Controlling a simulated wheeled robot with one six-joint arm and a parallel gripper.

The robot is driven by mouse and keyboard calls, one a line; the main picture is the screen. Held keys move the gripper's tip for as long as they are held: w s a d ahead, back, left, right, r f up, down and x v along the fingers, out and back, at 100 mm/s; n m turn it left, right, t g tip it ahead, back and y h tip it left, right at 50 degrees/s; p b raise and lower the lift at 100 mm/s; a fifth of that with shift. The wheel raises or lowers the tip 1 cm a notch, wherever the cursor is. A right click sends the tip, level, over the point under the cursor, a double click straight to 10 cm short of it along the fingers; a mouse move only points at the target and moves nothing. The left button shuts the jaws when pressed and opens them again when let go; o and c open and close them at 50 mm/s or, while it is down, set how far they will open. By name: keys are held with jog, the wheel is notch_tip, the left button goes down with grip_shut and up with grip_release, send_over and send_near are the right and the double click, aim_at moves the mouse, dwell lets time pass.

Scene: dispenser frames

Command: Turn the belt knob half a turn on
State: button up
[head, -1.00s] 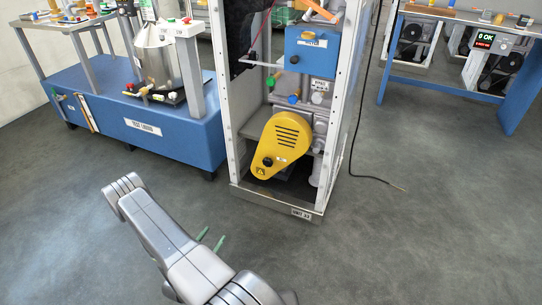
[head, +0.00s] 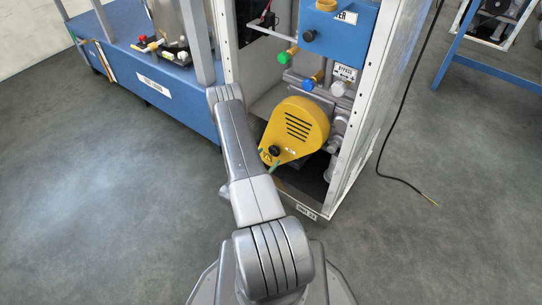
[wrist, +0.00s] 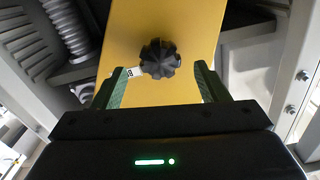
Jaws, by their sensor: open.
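The belt knob is a black lobed knob (head: 274,151) low on the yellow belt cover (head: 300,122) inside the open dispenser frame. In the wrist view the knob (wrist: 160,59) lies near the middle, with a small white label (wrist: 134,72) at its left. My gripper (wrist: 160,70) is open, with one green finger on each side of the knob's line and a gap on both sides. I cannot tell how far the tips are from the cover. In the head view my forearm hides most of the gripper; green fingers show just below the knob.
White frame posts (head: 359,110) stand beside the cover. A blue box (head: 338,25), with green and blue knobs below it, sits above. A blue bench (head: 180,92) stands at the left. A black cable (head: 408,95) hangs at the right onto clear grey floor.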

aim_at(273, 152)
jog(key=shift+x, duration=1.5)
jog(key=c, duration=1)
jog(key=shift+b, duration=0.4)
